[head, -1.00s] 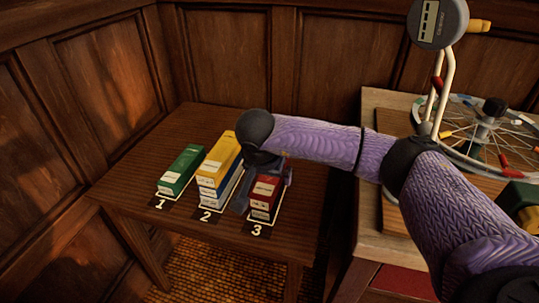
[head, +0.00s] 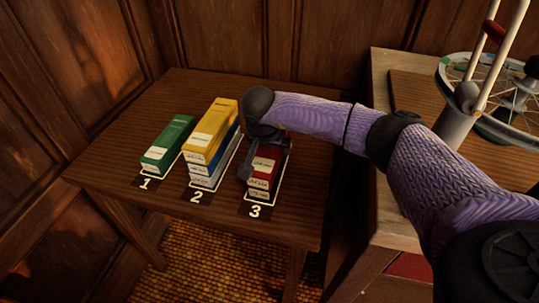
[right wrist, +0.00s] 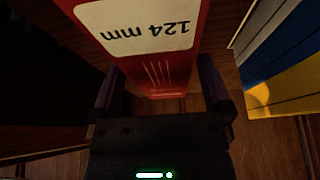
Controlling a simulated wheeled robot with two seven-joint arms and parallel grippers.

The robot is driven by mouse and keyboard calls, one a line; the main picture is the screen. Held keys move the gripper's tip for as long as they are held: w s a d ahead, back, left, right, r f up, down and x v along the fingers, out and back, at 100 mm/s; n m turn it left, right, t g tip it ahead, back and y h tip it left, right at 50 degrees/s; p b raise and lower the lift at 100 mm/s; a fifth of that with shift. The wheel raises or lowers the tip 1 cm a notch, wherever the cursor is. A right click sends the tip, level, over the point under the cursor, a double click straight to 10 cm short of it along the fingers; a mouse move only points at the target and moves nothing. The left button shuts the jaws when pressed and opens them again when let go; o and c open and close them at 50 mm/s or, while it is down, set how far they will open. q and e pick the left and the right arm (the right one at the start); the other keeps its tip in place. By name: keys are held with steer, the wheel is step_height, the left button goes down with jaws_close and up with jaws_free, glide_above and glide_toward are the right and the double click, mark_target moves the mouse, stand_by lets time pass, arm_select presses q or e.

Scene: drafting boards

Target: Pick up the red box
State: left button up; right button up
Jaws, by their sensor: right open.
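The red box (head: 268,167) with a white label lies at the spot marked 3 on the small wooden table. Another label shows below it, so it may be on a second red box; I cannot tell. My right gripper (head: 266,150) is over it, with fingers on its left and right sides. In the right wrist view the red box (right wrist: 180,67), labelled "124 mm", lies between the open fingers of the gripper (right wrist: 162,85). Dark gaps show beside it, and I see no clear grip. The gripper hides the box's far part in the head view. My left gripper is not in view.
A yellow box (head: 211,122) tops a stack over blue and white ones at spot 2, close left of my gripper. A green box (head: 167,143) lies at spot 1. A workbench (head: 388,225) with a spoked wheel (head: 490,95) stands right. Panelled walls enclose the back.

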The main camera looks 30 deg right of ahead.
steer(key=shift+r, duration=0.15)
steer(key=c, duration=1.3)
